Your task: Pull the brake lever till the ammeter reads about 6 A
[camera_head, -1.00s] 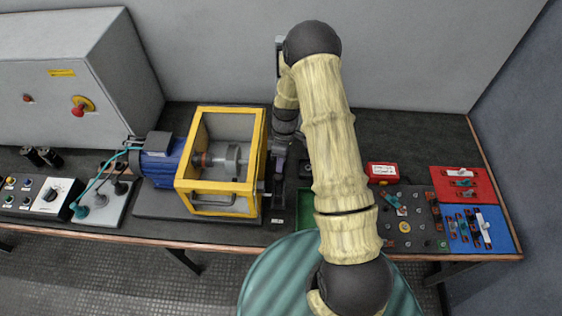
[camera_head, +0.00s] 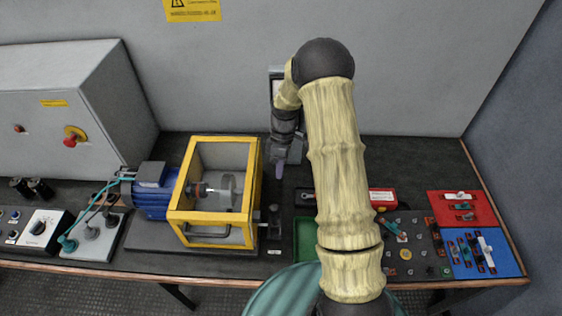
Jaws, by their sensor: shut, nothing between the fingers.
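My gripper (camera_head: 280,169) points down just right of the yellow-framed guard, over the back of the bench. It is shut and empty, small in view. A dark upright part with a rounded top (camera_head: 273,212) stands at the guard's right side, in front of my gripper and apart from it; it may be the brake lever, but I cannot tell for sure. The yellow guard (camera_head: 210,241) encloses a shaft and a grey drum (camera_head: 226,190), with a blue motor (camera_head: 152,199) on its left. I cannot make out an ammeter face or reading; my arm hides part of the bench.
A green tray (camera_head: 306,240) lies right of the guard, partly behind my arm. A red box (camera_head: 383,198), a dark parts board (camera_head: 418,256), a red board (camera_head: 457,207) and a blue board (camera_head: 484,254) lie to the right. A grey cabinet (camera_head: 75,110) stands at the left.

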